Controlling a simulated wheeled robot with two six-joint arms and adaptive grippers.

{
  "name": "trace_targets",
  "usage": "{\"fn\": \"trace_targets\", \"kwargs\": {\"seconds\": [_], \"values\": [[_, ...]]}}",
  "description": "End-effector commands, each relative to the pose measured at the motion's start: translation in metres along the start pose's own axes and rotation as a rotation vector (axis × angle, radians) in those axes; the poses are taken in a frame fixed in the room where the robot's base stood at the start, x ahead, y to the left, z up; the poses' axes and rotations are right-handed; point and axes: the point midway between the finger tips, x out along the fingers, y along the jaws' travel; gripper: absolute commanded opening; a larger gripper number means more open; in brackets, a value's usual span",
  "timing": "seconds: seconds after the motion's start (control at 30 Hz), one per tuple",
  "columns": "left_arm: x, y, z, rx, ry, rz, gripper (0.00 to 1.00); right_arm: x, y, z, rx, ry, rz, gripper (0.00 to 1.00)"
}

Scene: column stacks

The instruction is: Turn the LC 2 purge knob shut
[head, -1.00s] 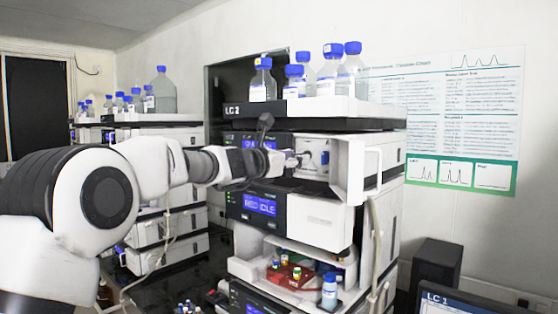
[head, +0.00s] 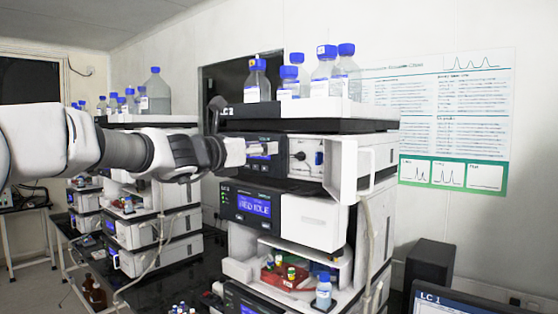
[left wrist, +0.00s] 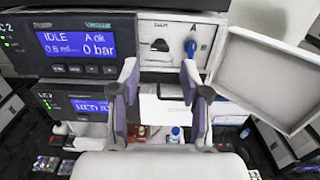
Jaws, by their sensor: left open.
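The LC 2 stack (head: 250,112) stands mid-picture in the head view. Its upper module has a small compartment with the white door (head: 362,168) swung open. Inside is the blue purge knob (head: 318,158), under a letter A in the left wrist view (left wrist: 190,46). The knob looks about upright there; its exact angle is too small to tell. My left gripper (head: 270,148) is open and empty, left of the compartment in the head view. In the left wrist view its fingers (left wrist: 160,75) are spread below the compartment, the right fingertip just below the knob, apparently not touching it.
The open door sticks out right of the knob. Blue-capped bottles (head: 325,75) stand in the top tray. Below are a module reading "IDLE" (head: 255,205) and an open bay with a red vial rack (head: 282,277). Another stack (head: 150,195) stands at the left.

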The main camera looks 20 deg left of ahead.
Motion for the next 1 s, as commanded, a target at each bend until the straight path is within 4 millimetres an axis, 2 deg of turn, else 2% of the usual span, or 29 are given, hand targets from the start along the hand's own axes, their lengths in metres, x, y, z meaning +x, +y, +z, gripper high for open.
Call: {"fn": "trace_targets", "kwargs": {"seconds": [0.03,0.1,0.2,0.27,0.37,0.6,0.7,1.0], "values": [[0.008,0.002,-0.006,-0.004,-0.007,0.002,0.46,0.022,0.000,0.000,0.000,0.000,0.000,0.00],[0.022,0.001,-0.015,0.031,-0.008,0.005,0.46,0.049,0.000,0.000,0.000,-0.001,0.000,0.00],[0.036,-0.001,-0.027,0.088,0.002,0.005,0.46,0.060,0.001,0.001,0.000,-0.003,0.000,0.00],[0.041,-0.002,-0.031,0.085,0.011,0.003,0.46,0.058,0.001,0.001,0.000,-0.002,0.000,0.00],[0.051,-0.001,-0.026,0.084,0.013,0.003,0.46,0.045,0.000,0.000,0.000,-0.001,0.000,0.00],[0.097,-0.001,-0.024,0.083,0.014,0.003,0.46,0.016,0.000,0.000,0.000,-0.001,0.000,0.00],[0.111,-0.001,-0.026,0.082,0.014,0.003,0.46,0.009,0.000,0.000,0.000,-0.001,0.000,0.00],[0.116,-0.001,-0.030,0.081,0.012,0.003,0.46,0.010,0.000,0.000,0.000,-0.001,0.000,0.00]]}}
